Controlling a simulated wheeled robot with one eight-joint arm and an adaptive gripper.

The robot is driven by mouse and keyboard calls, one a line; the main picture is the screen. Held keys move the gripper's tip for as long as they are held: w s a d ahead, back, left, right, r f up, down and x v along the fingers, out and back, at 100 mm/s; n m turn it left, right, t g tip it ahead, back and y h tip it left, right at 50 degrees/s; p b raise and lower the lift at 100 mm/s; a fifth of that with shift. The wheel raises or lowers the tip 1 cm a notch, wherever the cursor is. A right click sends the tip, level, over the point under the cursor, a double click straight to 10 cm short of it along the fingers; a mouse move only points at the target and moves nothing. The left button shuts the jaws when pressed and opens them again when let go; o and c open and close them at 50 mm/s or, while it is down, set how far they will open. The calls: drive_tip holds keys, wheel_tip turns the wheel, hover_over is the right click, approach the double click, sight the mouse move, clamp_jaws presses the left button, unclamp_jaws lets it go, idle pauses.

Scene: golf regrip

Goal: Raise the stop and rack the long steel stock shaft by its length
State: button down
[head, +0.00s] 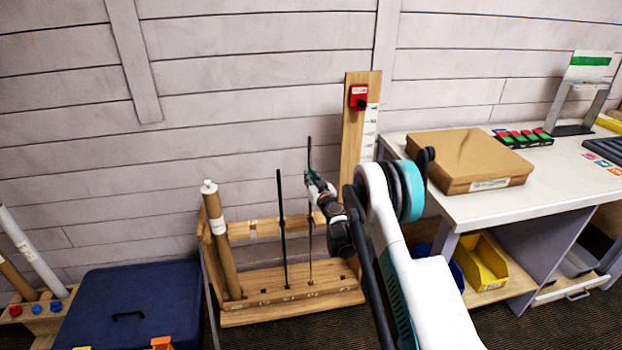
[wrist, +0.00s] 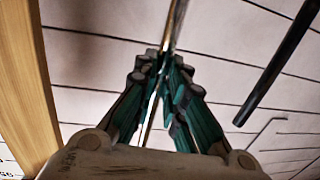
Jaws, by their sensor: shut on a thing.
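My gripper (head: 309,172) is shut on a thin upright shaft (head: 310,262), gripping it near its upper end; a dark end piece shows above the fingers. In the wrist view the teal fingers (wrist: 165,68) close around the shiny shaft (wrist: 177,24). The shaft's lower end is down at the wooden rack (head: 345,287); I cannot tell whether it sits in a hole. A second, dark shaft (head: 282,232) stands upright in the rack to the left, also in the wrist view (wrist: 278,66). The red stop (head: 358,97) is high on the wooden measuring board (head: 353,135).
A cardboard tube (head: 222,250) leans at the rack's left end. A blue case (head: 135,300) lies further left. The bench (head: 440,150) on the right carries a cardboard box (head: 468,160); a yellow bin (head: 482,262) is below. The wooden board (wrist: 22,90) is close by in the wrist view.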

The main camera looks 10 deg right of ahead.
drive_tip(key=c, duration=1.6)
unclamp_jaws()
drive_tip(key=s, duration=0.4)
drive_tip(key=s+d, duration=0.1)
drive_tip(key=s, duration=0.7)
drive_tip(key=shift+d+r, duration=0.15)
drive_tip(key=shift+d, duration=0.15)
drive_tip(key=shift+w, duration=0.1)
